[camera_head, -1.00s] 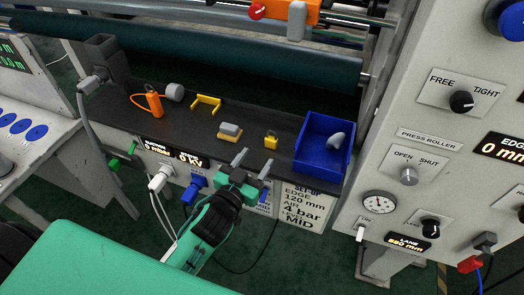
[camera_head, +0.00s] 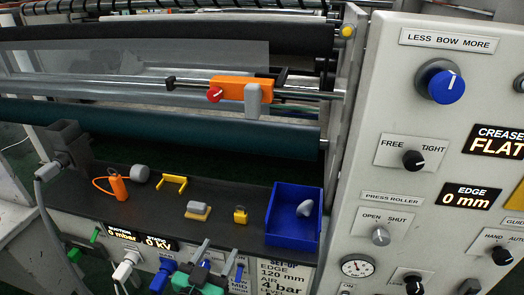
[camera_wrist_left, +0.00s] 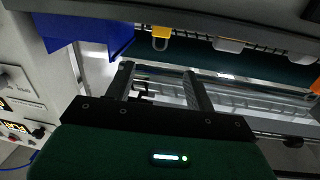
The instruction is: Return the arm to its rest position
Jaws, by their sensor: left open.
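My left gripper (camera_head: 214,265) is at the bottom of the head view, in front of the dark shelf (camera_head: 160,215). Its two grey fingers are apart with nothing between them. In the left wrist view the open fingers (camera_wrist_left: 158,82) point towards the winder's rollers, also empty. The blue bin (camera_head: 280,237), holding a grey rounded piece (camera_head: 305,208), sits at the shelf's right end. The yellow padlock (camera_head: 240,214) lies left of the bin, apart from the gripper. My right gripper is not in view.
The shelf also bears a grey and yellow block (camera_head: 198,210), a yellow bracket (camera_head: 174,184), an orange tag (camera_head: 117,185) and a grey knob (camera_head: 140,173). The control panel (camera_head: 440,130) stands at right. An orange carriage (camera_head: 240,90) sits on the rail above.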

